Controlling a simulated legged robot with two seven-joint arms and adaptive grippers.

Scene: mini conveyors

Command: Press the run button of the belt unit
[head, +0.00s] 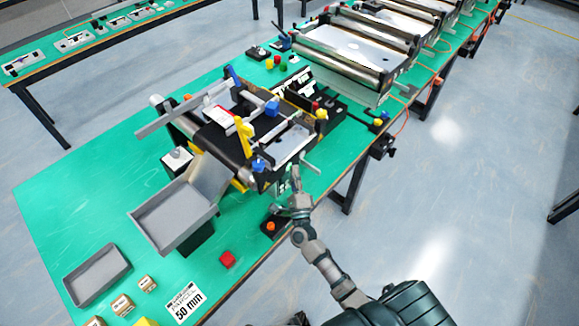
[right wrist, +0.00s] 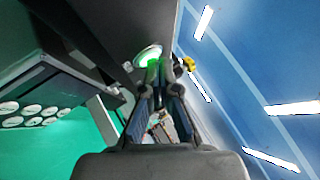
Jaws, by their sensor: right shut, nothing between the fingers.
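The belt unit (head: 222,142), with a black belt and a dark frame, stands on the green table. My right gripper (head: 297,190) is at the unit's near right side, its fingers pointing toward the frame. In the right wrist view, the gripper (right wrist: 159,68) is shut and empty. A round green lit button (right wrist: 148,56) with a pale rim shows right at its fingertips on a dark panel. I cannot tell whether the tips touch it. In the head view the button is not clearly visible.
A grey tray (head: 172,216) and a second grey tray (head: 97,274) lie at the left. Larger roller conveyors (head: 345,55) stand behind. Open floor lies right of the table.

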